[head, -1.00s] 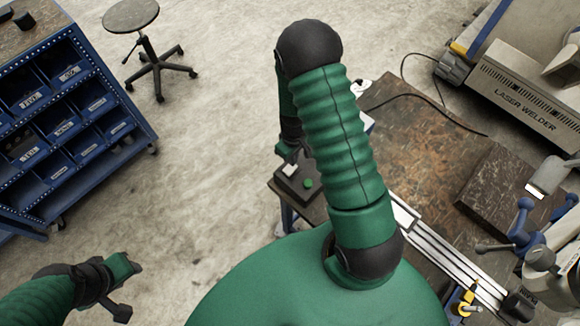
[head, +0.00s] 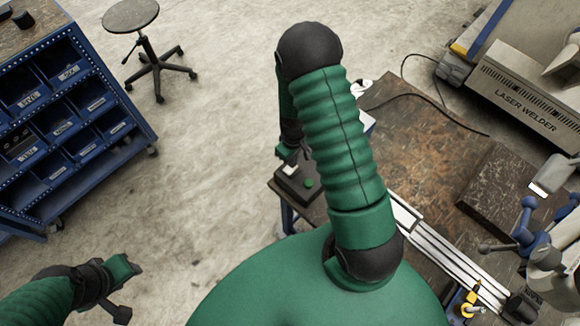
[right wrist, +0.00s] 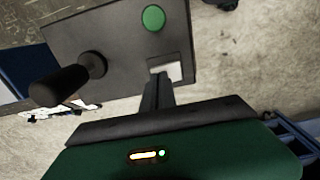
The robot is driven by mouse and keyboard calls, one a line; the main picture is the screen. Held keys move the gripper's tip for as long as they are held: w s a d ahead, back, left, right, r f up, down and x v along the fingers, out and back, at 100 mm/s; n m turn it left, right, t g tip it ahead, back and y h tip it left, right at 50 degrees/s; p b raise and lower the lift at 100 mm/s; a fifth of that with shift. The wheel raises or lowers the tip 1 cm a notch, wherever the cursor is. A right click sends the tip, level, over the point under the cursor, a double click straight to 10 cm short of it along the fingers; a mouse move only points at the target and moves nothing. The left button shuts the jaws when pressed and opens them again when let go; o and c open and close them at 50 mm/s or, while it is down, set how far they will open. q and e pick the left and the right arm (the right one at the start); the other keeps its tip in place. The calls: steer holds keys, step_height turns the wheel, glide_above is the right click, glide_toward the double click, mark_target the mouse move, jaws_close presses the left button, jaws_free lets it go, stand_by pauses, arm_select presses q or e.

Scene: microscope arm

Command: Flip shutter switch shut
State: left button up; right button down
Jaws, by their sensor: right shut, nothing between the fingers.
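A dark control box (head: 312,196) stands at the left corner of the workbench, and it also fills the top of the right wrist view (right wrist: 120,25). It bears a round green button (right wrist: 153,18), a black knob on a stem (right wrist: 62,84) and a pale switch (right wrist: 172,70) near its edge. I take the pale switch for the shutter switch; its position is unclear. My right gripper (right wrist: 158,80) is shut and empty, its tips at the switch, touching or just above it. In the head view it is partly hidden by my arm. My left gripper (head: 128,288) hangs over the floor, far from the box.
The worn brown workbench (head: 425,120) carries a dark block (head: 500,190), a white rail (head: 440,250) and blue-jointed equipment (head: 525,215) at right. A black cable (head: 440,112) crosses the bench. A blue bin cabinet (head: 70,130) and a stool (head: 140,40) stand on the floor at left.

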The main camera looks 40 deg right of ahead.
steer(key=shift+a+f, duration=0.1)
steer(key=shift+f, duration=0.05)
step_height(320, 180, up, 7)
steer(key=p, duration=0.5)
stand_by(0.5)
